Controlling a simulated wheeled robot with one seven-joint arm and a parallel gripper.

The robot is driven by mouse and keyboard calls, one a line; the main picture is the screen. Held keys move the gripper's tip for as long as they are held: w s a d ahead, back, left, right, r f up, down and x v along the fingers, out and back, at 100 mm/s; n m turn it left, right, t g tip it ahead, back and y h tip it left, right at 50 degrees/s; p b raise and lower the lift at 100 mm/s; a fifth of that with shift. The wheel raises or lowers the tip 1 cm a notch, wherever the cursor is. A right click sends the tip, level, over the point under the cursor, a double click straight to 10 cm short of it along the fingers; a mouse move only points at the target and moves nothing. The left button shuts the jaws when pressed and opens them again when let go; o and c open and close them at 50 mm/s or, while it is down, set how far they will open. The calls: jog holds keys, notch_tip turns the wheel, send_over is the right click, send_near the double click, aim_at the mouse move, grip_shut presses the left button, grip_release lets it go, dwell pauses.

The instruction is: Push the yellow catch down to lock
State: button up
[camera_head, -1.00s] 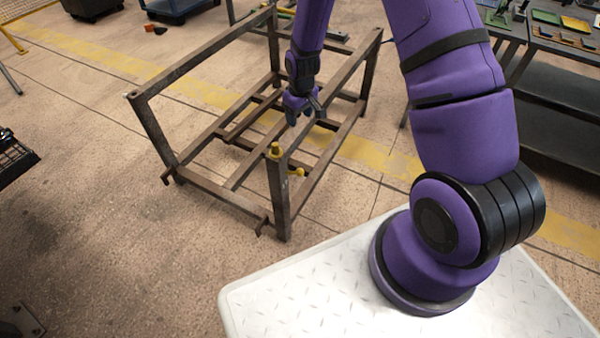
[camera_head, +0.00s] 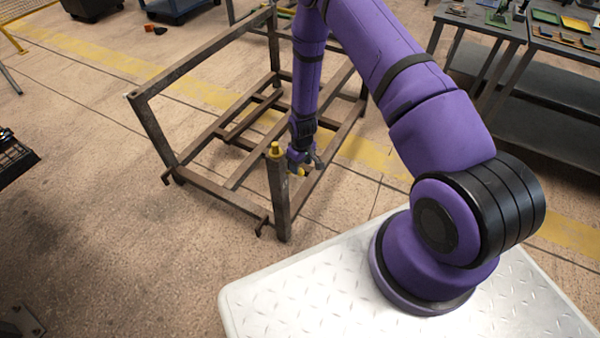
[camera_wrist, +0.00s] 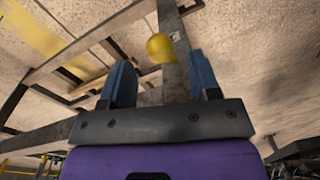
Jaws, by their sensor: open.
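The yellow catch shows in the head view as a small knob (camera_head: 302,170) on the right side of the rack's near post, partly covered by my gripper. In the wrist view its rounded yellow end (camera_wrist: 160,48) lies just beyond and between my fingertips, in front of the post (camera_wrist: 175,70). My gripper (camera_head: 309,163) is beside the post near its top, with its fingers apart and nothing held. The two blue-grey fingers also show in the wrist view (camera_wrist: 160,64). I cannot tell whether a finger touches the catch.
Lower bars cross behind my gripper. A dark table (camera_head: 480,30) with several small items stands at the upper right.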

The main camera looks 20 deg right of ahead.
jog(key=shift+a+f, duration=0.1)
jog(key=shift+f, duration=2.35)
jog(key=shift+c, duration=0.2)
grip_shut()
